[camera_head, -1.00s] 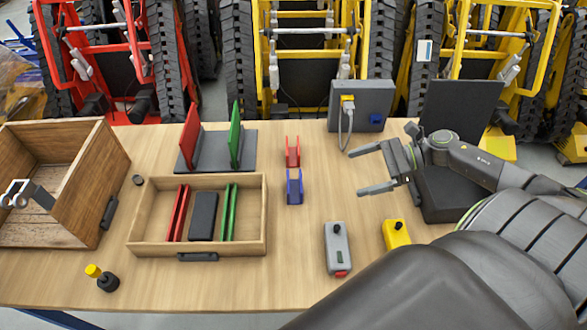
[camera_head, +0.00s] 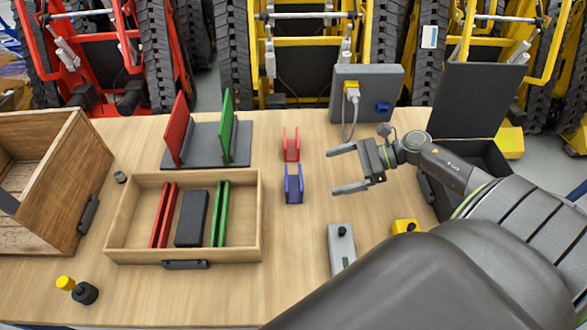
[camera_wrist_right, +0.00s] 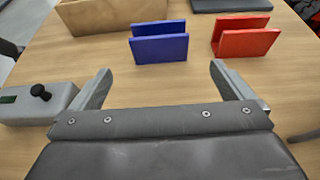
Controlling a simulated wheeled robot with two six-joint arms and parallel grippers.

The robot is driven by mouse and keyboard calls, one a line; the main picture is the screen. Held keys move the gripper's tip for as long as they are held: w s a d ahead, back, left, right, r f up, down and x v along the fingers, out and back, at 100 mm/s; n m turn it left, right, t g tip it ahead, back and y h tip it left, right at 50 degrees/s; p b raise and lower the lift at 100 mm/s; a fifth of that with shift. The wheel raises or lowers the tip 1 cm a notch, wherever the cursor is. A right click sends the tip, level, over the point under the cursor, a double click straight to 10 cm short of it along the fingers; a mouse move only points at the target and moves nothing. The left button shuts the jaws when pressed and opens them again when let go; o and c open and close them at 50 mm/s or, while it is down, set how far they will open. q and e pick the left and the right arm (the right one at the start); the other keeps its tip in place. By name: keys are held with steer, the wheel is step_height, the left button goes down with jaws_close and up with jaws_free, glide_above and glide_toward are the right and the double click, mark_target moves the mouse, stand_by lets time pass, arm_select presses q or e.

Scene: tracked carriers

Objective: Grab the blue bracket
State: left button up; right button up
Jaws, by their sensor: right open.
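The blue bracket (camera_head: 293,190) is a small U-shaped channel standing on the wooden table, just in front of a red bracket (camera_head: 291,151). My right gripper (camera_head: 331,170) is open and empty, to the right of the blue bracket and apart from it, with its fingers pointing left. In the right wrist view the blue bracket (camera_wrist_right: 160,48) lies ahead, between and beyond the open fingertips (camera_wrist_right: 160,70). The red bracket (camera_wrist_right: 245,42) stands to its right there. My left gripper does not show in these frames.
A wooden tray (camera_head: 184,250) with red and green strips and a dark block lies to the left. A grey device (camera_head: 340,240) and a yellow one (camera_head: 405,227) stand nearer. A grey box with cable (camera_head: 368,95) is behind. Bare table surrounds the brackets.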

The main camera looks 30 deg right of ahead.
mark_target(293, 188)
steer(key=p+x, duration=0.1)
steer(key=x, duration=0.5)
steer(key=shift+w+a+f+p, duration=0.1)
steer(key=shift+w+a+p, duration=0.05)
steer(key=shift+a+p, duration=0.2)
steer(key=shift+w+a, duration=0.2)
steer(key=shift+a, duration=0.1)
steer(key=p+x, duration=0.1)
steer(key=x, duration=0.1)
steer(key=r+p+x, duration=0.1)
steer(key=x, duration=0.1)
steer(key=shift+w+a+f+p, duration=0.1)
steer(key=shift+a+p, duration=0.15)
steer(key=shift+p, duration=0.05)
steer(key=shift+w+a+f, duration=0.1)
steer(key=shift+a+f, duration=0.1)
steer(key=c, duration=1.1)
steer(key=shift+r, duration=0.15)
